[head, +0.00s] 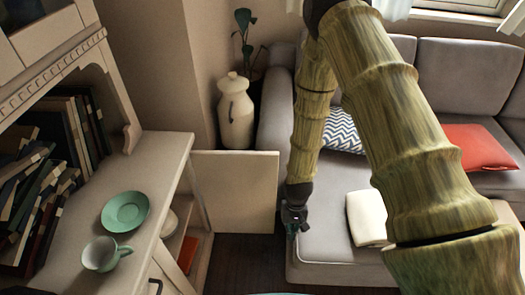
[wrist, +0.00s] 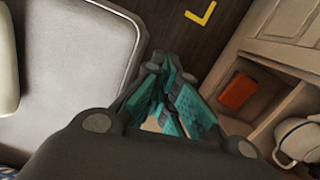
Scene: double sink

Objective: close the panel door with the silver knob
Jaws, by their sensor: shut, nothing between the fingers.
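The cream panel door (head: 235,190) stands swung open from the cabinet (head: 165,150) in the head view. Its broad face is toward the camera, and no silver knob shows on this face. My gripper (head: 291,226) is just right of the door's free edge, low over the floor beside the sofa, with a small gap in the picture. Its teal fingers (wrist: 172,105) are together and hold nothing in the wrist view. A small pale patch shows by the fingers there; I cannot tell whether it is the door.
The open compartment holds an orange book (wrist: 238,91) and a white pot (wrist: 298,140). A green saucer (head: 125,211) and cup (head: 101,254) stand on the cabinet top. The grey sofa (head: 330,255) is close on the right. A lidded vase (head: 236,115) stands behind the door.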

